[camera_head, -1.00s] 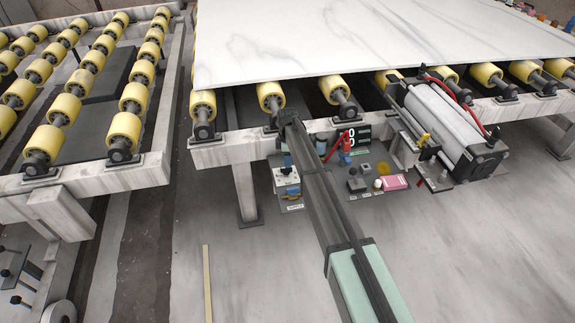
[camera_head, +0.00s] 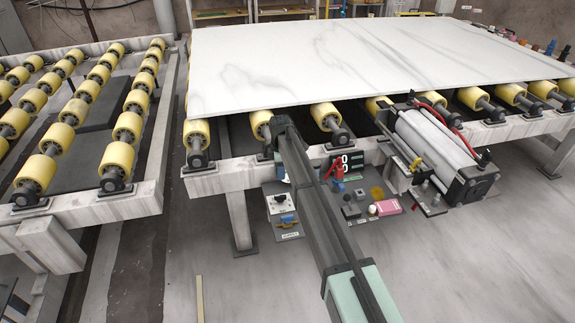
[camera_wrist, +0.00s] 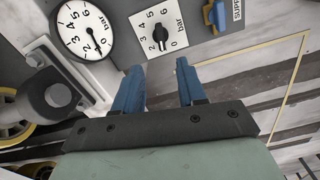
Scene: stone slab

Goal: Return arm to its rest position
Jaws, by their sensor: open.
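My gripper shows in the wrist view (camera_wrist: 157,82) with its two blue fingers apart and nothing between them. The fingertips sit just in front of a grey panel with a round pressure gauge (camera_wrist: 84,30) and a white dial plate with a black knob (camera_wrist: 160,34). A clear gap appears between the fingers and the knob. In the head view my arm reaches forward to the frame's front edge and mostly hides the gripper. The small control unit (camera_head: 284,204) shows just left of the arm.
A white marbled slab (camera_head: 350,60) lies on yellow rollers. A second roller frame (camera_head: 60,205) stands to the left. A cylinder unit (camera_head: 435,150) and a bracket with a pink block (camera_head: 387,207) are right of the arm. The floor in front is clear.

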